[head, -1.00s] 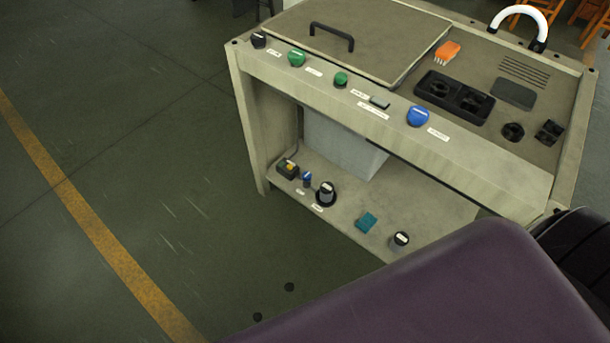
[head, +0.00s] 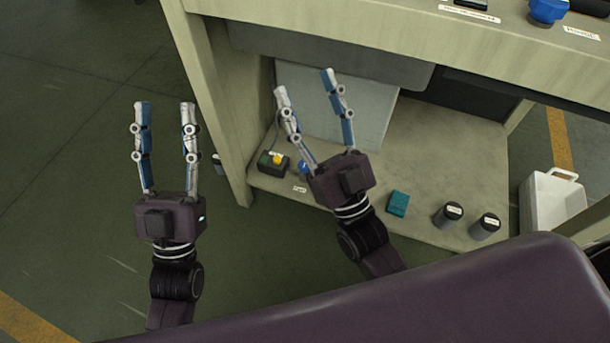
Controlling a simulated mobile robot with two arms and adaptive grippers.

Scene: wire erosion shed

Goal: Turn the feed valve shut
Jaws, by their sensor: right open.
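No knob can be read for certain as the feed valve; the labels are too small. On the lower shelf, a small blue knob (head: 303,167) sits beside a black box with a yellow button (head: 273,161), above a white label (head: 299,189). My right gripper (head: 304,81) is open and empty, in front of the shelf, and its body partly covers the blue knob. My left gripper (head: 165,104) is open and empty over the floor, left of the cabinet leg.
The shelf (head: 450,160) also holds a teal block (head: 398,203) and two dark capped cylinders (head: 447,215) (head: 485,226). A white canister (head: 553,203) stands at the right. The cabinet leg (head: 215,100) separates my grippers.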

